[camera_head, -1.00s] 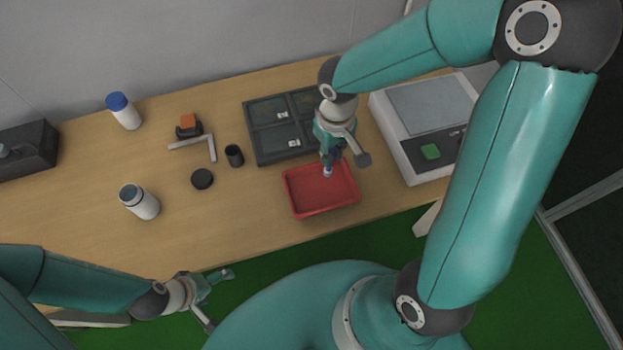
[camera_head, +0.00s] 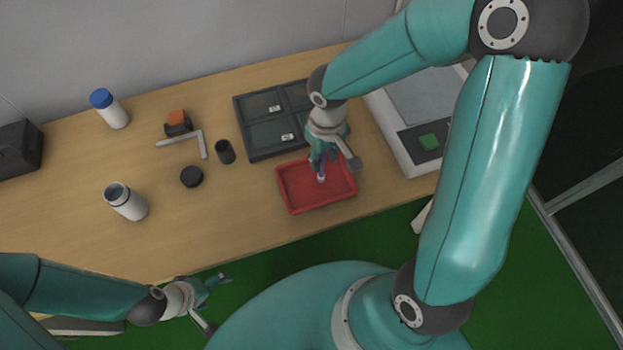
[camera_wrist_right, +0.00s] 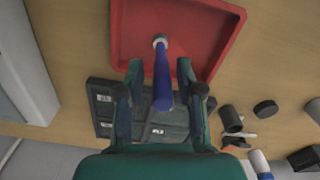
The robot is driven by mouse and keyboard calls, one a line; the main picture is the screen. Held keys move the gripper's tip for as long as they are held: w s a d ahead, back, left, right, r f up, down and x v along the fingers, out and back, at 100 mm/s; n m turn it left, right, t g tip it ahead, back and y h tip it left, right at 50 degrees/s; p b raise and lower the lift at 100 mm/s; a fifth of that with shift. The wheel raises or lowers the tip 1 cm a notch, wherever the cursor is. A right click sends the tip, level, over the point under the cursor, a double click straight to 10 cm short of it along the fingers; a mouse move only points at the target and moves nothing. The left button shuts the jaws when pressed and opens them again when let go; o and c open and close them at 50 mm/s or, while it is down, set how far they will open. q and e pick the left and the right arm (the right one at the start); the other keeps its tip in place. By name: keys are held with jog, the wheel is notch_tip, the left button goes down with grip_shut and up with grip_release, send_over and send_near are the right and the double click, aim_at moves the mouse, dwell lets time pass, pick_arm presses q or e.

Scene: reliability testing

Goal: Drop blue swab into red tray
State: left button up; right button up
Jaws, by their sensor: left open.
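The blue swab (camera_wrist_right: 162,78) with a pale tip is over the red tray (camera_wrist_right: 229,22), its tip toward the tray floor. In the head view the swab (camera_head: 321,176) shows against the inside of the tray (camera_head: 295,207). I cannot tell whether its tip touches the tray. My right gripper (camera_head: 319,163) is above the tray's back part. In the wrist view its fingers (camera_wrist_right: 160,70) stand apart on both sides of the swab, with a visible gap on each side. My left gripper (camera_head: 214,294) is open and empty, off the table's front edge.
A dark compartment tray (camera_head: 262,152) lies behind the red tray. A scale (camera_head: 402,160) stands at right. A white bottle (camera_head: 127,203), a blue-capped bottle (camera_head: 110,110), a black cap (camera_head: 191,177), a black cup (camera_head: 225,152) and an orange-topped item (camera_head: 177,122) stand at left.

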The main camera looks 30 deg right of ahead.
jog(key=shift+o, duration=0.3)
notch_tip(320, 180, up, 12)
jog(key=shift+f, duration=0.1)
dwell(0.4)
dwell(0.4)
